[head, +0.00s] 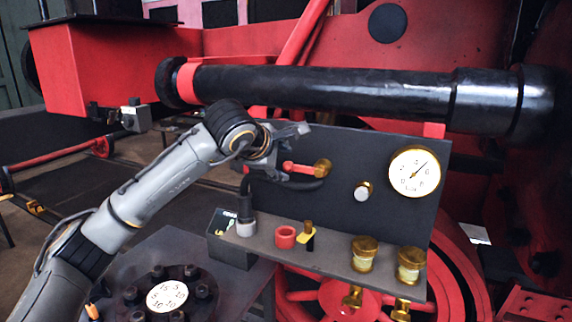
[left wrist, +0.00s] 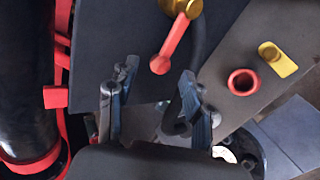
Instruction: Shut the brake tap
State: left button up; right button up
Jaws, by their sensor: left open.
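The brake tap has a brass body (head: 322,168) on the dark upright panel, with a red lever (head: 298,167) pointing left and roughly level. In the left wrist view the red lever (left wrist: 171,45) hangs from the brass body (left wrist: 180,6) at the top. My left gripper (head: 295,154) is open and empty at the lever's free end. In the left wrist view its fingers (left wrist: 159,72) stand either side of that end, with gaps visible. I cannot tell whether the lever tip lies between the fingertips or just beyond them. My right gripper is not in view.
A black hose (left wrist: 182,112) curves close to the right finger in the left wrist view. A red ring (head: 285,237), brass fittings (head: 364,253) and a yellow-handled piece (head: 308,237) stand on the shelf below. A gauge (head: 414,171) is right; a black cylinder (head: 330,88) runs above.

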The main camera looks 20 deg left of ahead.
pick_arm(q)
jog(key=v, duration=0.9)
